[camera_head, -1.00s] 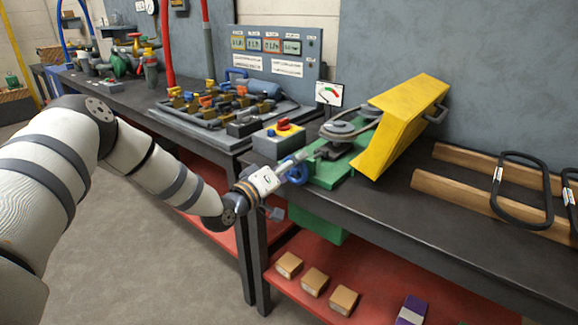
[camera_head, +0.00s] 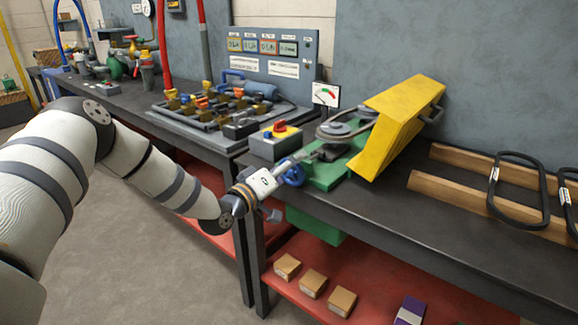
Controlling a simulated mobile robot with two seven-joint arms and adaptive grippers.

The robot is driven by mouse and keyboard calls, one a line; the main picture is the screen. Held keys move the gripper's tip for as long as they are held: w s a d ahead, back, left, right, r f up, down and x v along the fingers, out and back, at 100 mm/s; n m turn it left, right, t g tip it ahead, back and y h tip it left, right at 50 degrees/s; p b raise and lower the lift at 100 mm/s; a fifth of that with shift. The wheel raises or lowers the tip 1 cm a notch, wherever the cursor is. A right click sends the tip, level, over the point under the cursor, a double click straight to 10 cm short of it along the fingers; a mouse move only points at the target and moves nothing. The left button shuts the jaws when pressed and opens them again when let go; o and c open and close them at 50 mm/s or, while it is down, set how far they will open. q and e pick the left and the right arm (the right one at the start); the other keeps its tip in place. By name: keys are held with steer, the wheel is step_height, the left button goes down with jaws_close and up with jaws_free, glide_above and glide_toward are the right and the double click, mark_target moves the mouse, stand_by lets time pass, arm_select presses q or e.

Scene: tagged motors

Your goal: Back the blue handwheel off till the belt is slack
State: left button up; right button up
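The blue handwheel (camera_head: 293,174) sits at the near left end of the green machine base (camera_head: 328,174). My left gripper (camera_head: 282,174) is right at the handwheel and partly covers it. Its fingers are too small and hidden to tell whether they are closed on the wheel. The dark belt (camera_head: 366,113) runs round grey pulleys (camera_head: 338,128) on the base, partly behind the raised yellow guard (camera_head: 398,120). How tight the belt is cannot be told. A white dial gauge (camera_head: 326,94) with green and red marks stands behind. My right gripper is not in view.
A grey box with a red knob (camera_head: 280,130) stands just left of the base. Spare belts (camera_head: 519,190) lie on wooden rails (camera_head: 460,196) at right. A rack of tagged parts (camera_head: 222,108) is at left. The bench (camera_head: 400,212) is bare in front of the guard.

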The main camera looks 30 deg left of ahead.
arm_select(q)
steer(key=shift+s+f+p, duration=0.35)
steer(key=shift+s+f, duration=0.3)
steer(key=shift+s, duration=0.05)
steer(key=s+a+r+p, duration=0.1)
steer(key=s+p, duration=0.2)
steer(key=s, duration=0.9)
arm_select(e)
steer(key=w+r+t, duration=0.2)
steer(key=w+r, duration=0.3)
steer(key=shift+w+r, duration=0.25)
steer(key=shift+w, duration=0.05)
arm_select(q)
steer(key=shift+s+r, duration=0.1)
steer(key=s, duration=1.2)
steer(key=shift+a, duration=0.35)
